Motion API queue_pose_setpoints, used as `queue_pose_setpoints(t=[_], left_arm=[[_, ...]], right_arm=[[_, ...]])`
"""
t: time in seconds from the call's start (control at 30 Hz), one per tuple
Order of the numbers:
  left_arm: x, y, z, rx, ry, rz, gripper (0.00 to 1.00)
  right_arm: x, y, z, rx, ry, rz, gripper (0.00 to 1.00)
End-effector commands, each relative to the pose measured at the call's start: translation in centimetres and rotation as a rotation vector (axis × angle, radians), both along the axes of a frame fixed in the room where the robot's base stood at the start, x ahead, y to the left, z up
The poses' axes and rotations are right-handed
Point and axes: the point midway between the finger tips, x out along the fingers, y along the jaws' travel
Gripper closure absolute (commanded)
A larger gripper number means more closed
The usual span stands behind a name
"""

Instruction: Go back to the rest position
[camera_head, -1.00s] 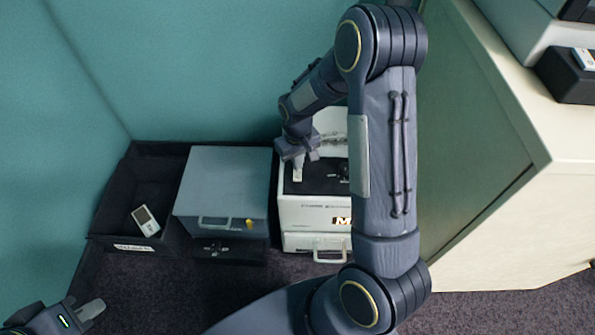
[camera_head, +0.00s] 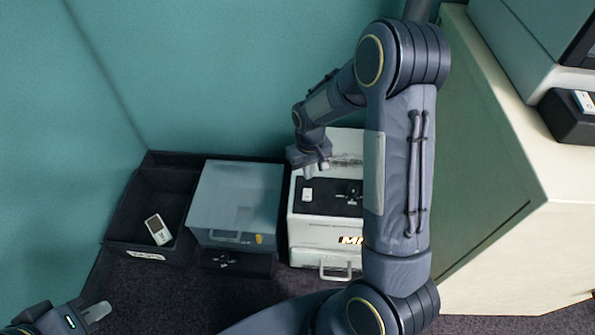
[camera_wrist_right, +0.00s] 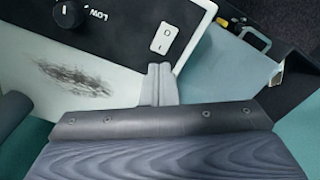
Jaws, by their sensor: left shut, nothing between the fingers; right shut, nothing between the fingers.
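My right gripper (camera_head: 318,166) hangs at the end of the raised right arm, over the back of a white machine (camera_head: 302,228) with a black top panel. In the right wrist view its fingers (camera_wrist_right: 160,82) are together with nothing between them. Just beyond the fingertips is a white rocker switch (camera_wrist_right: 163,38) on the black panel, beside a dial marked LOW (camera_wrist_right: 69,13). I cannot tell whether the fingers touch the machine. My left gripper (camera_head: 98,312) is at the lower left corner, shut and empty above the dark carpet.
Further left is a black bin (camera_head: 118,225) holding a small white device (camera_head: 158,229). A teal wall (camera_head: 230,80) is behind.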

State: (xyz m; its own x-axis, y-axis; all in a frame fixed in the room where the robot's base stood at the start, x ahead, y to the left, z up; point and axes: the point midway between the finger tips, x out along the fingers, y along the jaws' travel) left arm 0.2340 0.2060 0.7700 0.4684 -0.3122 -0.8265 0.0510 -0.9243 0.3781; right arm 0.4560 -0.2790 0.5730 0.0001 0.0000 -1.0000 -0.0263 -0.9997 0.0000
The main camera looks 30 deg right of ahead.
Motion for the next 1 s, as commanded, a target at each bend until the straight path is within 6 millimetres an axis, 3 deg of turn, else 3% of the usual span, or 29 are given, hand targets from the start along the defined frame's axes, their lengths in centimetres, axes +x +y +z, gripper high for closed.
queue_pose_setpoints(t=[0.27,0.37,0.43,0.7,0.83,1.0], left_arm=[[0.0,0.0,0.0,0.0,0.0,0.0,1.0],[0.0,0.0,0.0,0.0,0.0,0.0,1.0],[0.0,0.0,0.0,0.0,0.0,0.0,1.0],[0.0,0.0,0.0,0.0,0.0,0.0,1.0],[0.0,0.0,0.0,0.0,0.0,0.0,1.0],[0.0,0.0,0.0,0.0,0.0,0.0,1.0]], right_arm=[[-0.2,0.0,0.6,0.008,-0.008,-0.006,1.0],[-0.9,0.2,2.8,0.039,-0.036,-0.028,1.0],[-2.0,0.5,5.4,0.076,-0.071,-0.051,1.0],[-9.8,2.7,15.4,0.242,-0.241,-0.116,1.0],[-13.9,4.0,18.0,0.296,-0.316,-0.123,1.0],[-17.7,5.4,19.4,0.332,-0.387,-0.122,1.0]])
